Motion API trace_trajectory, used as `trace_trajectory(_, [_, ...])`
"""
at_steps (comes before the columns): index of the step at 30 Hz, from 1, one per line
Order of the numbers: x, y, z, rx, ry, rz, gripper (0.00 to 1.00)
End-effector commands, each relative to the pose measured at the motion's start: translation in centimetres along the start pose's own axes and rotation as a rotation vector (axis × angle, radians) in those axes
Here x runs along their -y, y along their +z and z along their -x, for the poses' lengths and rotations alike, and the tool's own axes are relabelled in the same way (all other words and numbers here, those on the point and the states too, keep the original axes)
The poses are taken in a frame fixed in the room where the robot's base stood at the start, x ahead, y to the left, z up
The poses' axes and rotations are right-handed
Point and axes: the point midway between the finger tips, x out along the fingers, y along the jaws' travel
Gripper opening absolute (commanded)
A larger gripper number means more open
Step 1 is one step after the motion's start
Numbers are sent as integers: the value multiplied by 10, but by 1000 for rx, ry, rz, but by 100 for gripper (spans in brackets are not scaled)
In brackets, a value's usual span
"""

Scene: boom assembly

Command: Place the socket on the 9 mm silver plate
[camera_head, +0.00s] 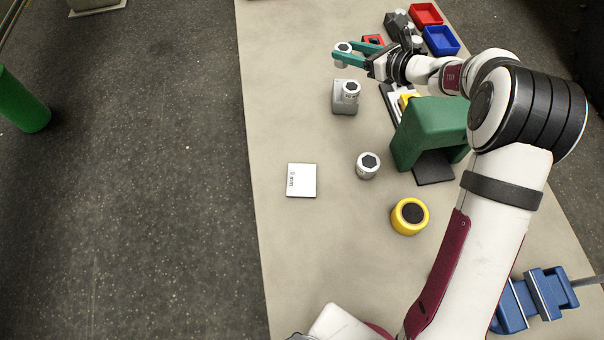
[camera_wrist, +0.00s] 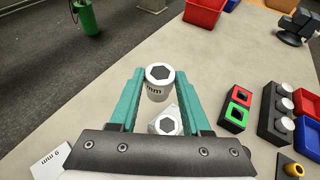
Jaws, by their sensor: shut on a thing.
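A yellow ring-shaped part (camera_head: 410,217) and a green bridge-like block (camera_head: 424,125) stand to the right. Red (camera_head: 425,13) and blue (camera_head: 441,41) bins are at the far right. A blue vise-like tool (camera_head: 535,298) lies at front right. The table left of the bare plate is clear.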

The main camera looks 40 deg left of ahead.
Motion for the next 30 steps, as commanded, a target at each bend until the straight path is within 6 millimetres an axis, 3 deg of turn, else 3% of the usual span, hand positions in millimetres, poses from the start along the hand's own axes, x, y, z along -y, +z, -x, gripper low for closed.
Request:
trace_trajectory(8, [-25, -35, 66, 1, 76, 28, 0])
trace_trajectory(12, [-55, -54, 110, 2, 132, 51, 0])
trace_trajectory(18, [-102, -70, 159, 2, 194, 79, 0])
trace_trajectory(26, [-144, -75, 193, 2, 235, 96, 0])
trace_trajectory(30, [-145, -96, 184, 1, 239, 93, 0])
